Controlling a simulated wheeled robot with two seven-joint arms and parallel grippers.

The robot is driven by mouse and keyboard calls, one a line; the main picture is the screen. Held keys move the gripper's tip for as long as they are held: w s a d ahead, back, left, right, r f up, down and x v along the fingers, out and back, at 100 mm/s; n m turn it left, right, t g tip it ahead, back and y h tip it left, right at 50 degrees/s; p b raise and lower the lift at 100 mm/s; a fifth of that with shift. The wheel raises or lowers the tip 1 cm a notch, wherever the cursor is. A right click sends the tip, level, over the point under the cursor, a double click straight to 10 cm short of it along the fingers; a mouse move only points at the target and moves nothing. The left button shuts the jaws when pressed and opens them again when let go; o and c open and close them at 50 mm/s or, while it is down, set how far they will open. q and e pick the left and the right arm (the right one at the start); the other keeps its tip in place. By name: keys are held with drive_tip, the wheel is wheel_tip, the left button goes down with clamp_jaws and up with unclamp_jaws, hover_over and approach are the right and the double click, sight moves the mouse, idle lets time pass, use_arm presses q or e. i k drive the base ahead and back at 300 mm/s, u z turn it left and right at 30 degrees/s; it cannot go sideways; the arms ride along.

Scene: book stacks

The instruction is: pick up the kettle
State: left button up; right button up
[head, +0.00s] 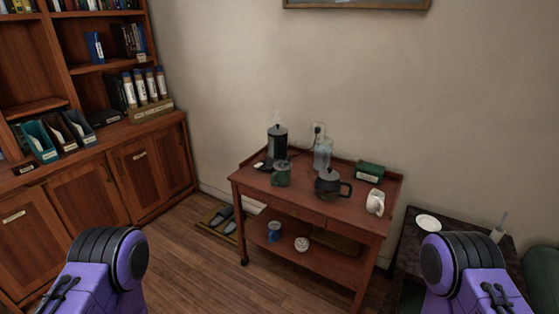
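A dark grey, round-bodied pot with a black handle on its right side, seemingly the kettle (327,185), stands upright on top of a reddish wooden cart (305,205). A tall black cylindrical vessel (277,146) stands further back left on the cart, with a faint wisp of steam above it; it could also be a kettle. My two purple arms show at the bottom left and bottom right corners, well short of the cart. Neither gripper is in view, and nothing touches the pot.
Around the pot are a green canister (281,177), a clear bottle (322,155), a green box (369,172) and a white mug (375,201). A dark side table (408,252) with a white plate (428,222) stands right. Bookshelves line the left. Slippers (221,216) lie on the floor; floor in front is clear.

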sight(277, 145)
drive_tip(key=u, duration=0.85)
drive_tip(key=i, duration=1.35)
drive_tip(key=z, duration=0.6)
drive_tip(key=i, duration=0.65)
drive_tip(key=z, duration=0.8)
